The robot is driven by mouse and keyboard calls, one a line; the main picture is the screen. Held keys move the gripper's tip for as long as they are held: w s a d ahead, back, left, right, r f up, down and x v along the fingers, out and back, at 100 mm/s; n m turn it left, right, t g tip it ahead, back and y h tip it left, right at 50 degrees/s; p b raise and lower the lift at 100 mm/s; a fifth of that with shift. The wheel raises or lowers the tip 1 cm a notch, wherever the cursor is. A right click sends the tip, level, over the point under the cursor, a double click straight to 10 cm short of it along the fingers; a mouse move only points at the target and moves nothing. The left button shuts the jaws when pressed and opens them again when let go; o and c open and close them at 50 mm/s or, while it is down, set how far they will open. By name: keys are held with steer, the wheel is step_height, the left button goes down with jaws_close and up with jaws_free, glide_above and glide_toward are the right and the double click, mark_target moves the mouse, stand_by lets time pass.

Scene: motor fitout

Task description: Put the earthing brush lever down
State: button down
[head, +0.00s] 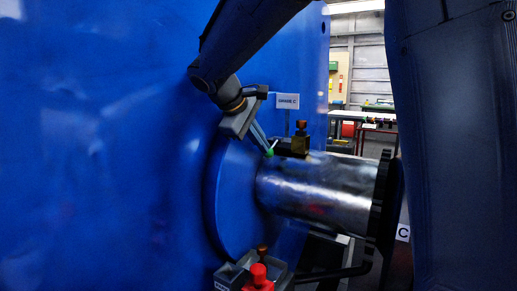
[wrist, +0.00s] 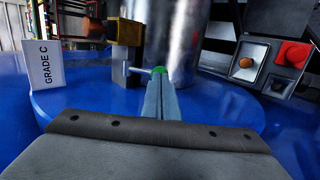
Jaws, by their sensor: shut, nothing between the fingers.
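The earthing brush lever (wrist: 141,70) is a thin pale rod with a green knob (wrist: 158,70) at its end. It runs sideways from a small grey block (wrist: 122,68) beside the metal shaft (wrist: 178,35). In the head view the green knob (head: 269,153) shows just above the shaft (head: 318,185). My gripper (wrist: 160,86) has its two grey fingers together with no gap. Their tips are at the green knob, partly overlapping it in view; I cannot tell whether they touch. In the head view my gripper (head: 266,147) reaches down from the upper left.
A brass block with an orange-brown knob (head: 301,128) stands behind the lever. A "GRADE C" card (head: 287,101) is beside it. A grey box with a red button (head: 258,276) and an orange knob (head: 262,251) sits below. The blue motor housing (head: 90,150) fills the left.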

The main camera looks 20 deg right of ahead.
steer(key=shift+f+t+h+b, duration=0.3)
steer(key=shift+f+b, duration=0.25)
steer(key=shift+f, duration=0.3)
steer(key=a+f+p+v, duration=0.1)
steer(key=p+v, duration=0.1)
steer(key=v, duration=1.2)
steer(key=s+d+f+m+g+y+p, duration=0.2)
steer(key=s+f+m+y, duration=0.1)
steer(key=s+f, duration=0.8)
steer(key=s+d+f+m+g+y+p, duration=0.3)
steer(key=s+f, duration=0.9)
steer(key=f, duration=0.7)
steer(key=shift+s+f+m+y, duration=0.15)
steer(key=shift+m+y, duration=0.65)
